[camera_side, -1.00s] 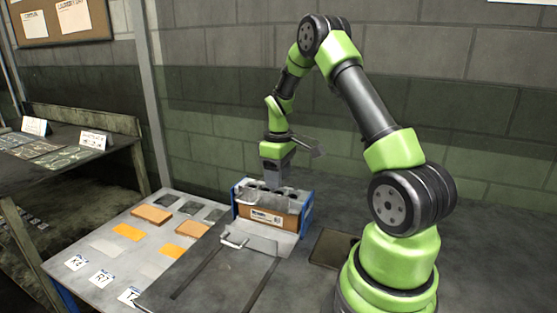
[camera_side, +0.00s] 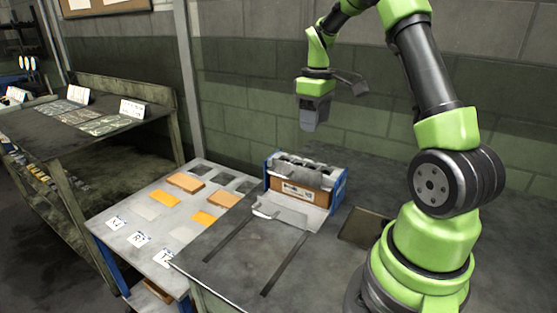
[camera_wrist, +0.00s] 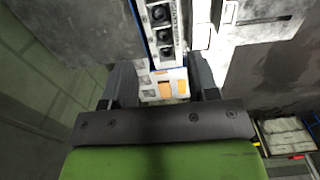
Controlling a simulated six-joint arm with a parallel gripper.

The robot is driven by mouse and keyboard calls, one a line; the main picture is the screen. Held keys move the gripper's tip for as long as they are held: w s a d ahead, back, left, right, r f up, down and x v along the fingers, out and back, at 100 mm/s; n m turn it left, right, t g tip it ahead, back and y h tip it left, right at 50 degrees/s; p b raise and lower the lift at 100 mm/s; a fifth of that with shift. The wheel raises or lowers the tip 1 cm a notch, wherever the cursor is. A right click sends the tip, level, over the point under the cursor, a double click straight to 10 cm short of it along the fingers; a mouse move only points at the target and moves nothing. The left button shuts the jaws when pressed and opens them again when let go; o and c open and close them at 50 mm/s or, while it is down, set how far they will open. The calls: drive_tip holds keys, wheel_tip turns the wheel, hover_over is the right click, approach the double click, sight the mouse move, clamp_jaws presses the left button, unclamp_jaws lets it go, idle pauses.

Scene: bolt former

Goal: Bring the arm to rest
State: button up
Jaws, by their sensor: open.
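My gripper (camera_side: 315,118) hangs from the green wrist in the side view, raised well above the table and clear of everything. In the wrist view, the two dark fingers of my gripper (camera_wrist: 163,88) stand apart with nothing held between them. Below it in the side view is a blue-ended box (camera_side: 302,190) with a brown labelled front and several dark openings along its top. The box also shows in the wrist view (camera_wrist: 165,38), with dark round holes in a row.
A grey panel (camera_side: 150,205) with orange and grey pads and white labels lies left of the box. Two dark rails (camera_side: 285,262) run along the table in front. A dark flat plate (camera_side: 366,228) lies right of the box. A shelf bench (camera_side: 90,125) stands at far left.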

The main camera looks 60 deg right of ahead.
drive_tip(key=s+a+r+m+t, duration=0.1)
drive_tip(key=s+a+r+t, duration=0.15)
drive_tip(key=a+r, duration=0.5)
drive_tip(key=s+a+r+m+t, duration=0.1)
drive_tip(key=s+a+r+t, duration=0.2)
drive_tip(key=a, duration=0.8)
drive_tip(key=s+a+m+t+y, duration=0.1)
drive_tip(key=s+a+m+y, duration=0.1)
drive_tip(key=s+a, duration=0.4)
drive_tip(key=shift+s+r+t, duration=0.3)
drive_tip(key=shift+s+t, duration=0.05)
drive_tip(key=shift+s, duration=0.05)
drive_tip(key=shift+c, duration=0.2)
